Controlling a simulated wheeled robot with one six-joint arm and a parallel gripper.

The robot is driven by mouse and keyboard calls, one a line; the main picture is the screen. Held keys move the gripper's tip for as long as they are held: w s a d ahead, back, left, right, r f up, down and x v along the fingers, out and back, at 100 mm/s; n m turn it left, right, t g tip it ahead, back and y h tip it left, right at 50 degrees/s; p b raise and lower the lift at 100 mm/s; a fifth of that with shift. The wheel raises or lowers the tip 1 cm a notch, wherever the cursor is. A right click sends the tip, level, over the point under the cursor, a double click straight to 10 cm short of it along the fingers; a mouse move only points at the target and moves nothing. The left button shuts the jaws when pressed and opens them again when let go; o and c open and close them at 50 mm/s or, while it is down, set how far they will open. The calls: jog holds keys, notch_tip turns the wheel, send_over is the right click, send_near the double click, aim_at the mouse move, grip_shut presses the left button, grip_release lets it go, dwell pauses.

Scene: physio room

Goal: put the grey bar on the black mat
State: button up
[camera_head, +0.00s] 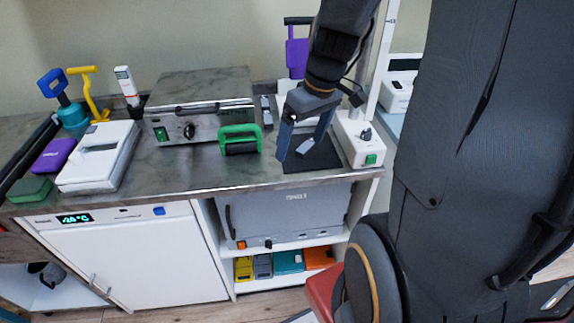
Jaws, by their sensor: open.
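The black mat (322,160) lies flat on the grey worktop near its front edge, to the left of a white box. A small light grey bar (306,147) shows over the mat and appears to lie on it, set at a slant. My gripper (300,149) is above the mat, pointing down, with its two dark fingers apart on either side of the bar. Part of the bar and the back of the mat are hidden by the fingers. I cannot tell whether a finger touches the bar.
A white box with a green switch (370,159) stands close right of the mat. A green-handled roller (240,139) and a steel heater unit (200,105) stand to the left. Another small grey piece (267,111) stands behind. The worktop's front strip (225,176) is clear.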

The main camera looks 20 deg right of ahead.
jog(key=s+a+f+m+h, duration=0.1)
jog(key=s+a+f+m, duration=0.1)
jog(key=s+a, duration=0.4)
jog(key=shift+s+a+m+g, duration=0.15)
jog(key=shift+a+m+g, duration=0.35)
jog(key=shift+a, duration=0.5)
jog(key=shift+f, duration=0.1)
